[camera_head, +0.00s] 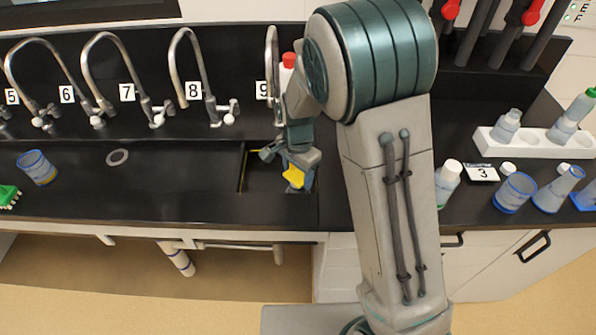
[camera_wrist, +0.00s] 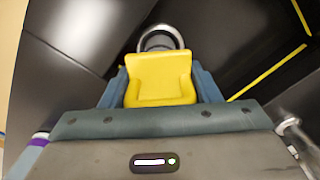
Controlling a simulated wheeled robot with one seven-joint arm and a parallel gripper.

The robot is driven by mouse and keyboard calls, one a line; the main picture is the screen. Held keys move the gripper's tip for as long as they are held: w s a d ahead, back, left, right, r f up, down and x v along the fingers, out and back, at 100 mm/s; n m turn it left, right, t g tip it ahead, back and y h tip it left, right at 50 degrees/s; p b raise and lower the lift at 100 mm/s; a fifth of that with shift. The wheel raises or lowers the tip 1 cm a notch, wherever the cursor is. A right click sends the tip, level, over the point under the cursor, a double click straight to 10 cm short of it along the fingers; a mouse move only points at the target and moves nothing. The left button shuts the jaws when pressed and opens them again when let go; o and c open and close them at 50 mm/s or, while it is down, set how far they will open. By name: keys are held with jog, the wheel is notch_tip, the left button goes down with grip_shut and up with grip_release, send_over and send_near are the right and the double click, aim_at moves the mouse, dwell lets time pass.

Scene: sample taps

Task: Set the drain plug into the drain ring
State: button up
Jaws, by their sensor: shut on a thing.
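My gripper (camera_head: 290,162) is low over the dark sink basin, below tap 9. It is shut on the yellow drain plug (camera_head: 294,177), which also shows between the two fingers in the wrist view (camera_wrist: 160,80). A shiny metal ring, seemingly the drain ring (camera_wrist: 160,32), shows just beyond the plug in the wrist view. The plug overlaps the near part of the ring there. The plug's underside is hidden, and I cannot tell whether it touches the ring. In the head view the ring in the basin is not visible.
The sink basin (camera_head: 258,172) has dark walls close around my gripper. Curved taps stand along the back. A grey ring (camera_head: 117,157) and a blue-rimmed beaker (camera_head: 37,167) are on the left counter. Bottles and a white rack (camera_head: 545,145) stand on the right.

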jog(key=shift+f+b, duration=0.3)
jog(key=o, duration=1.4)
jog(key=shift+c, duration=0.2)
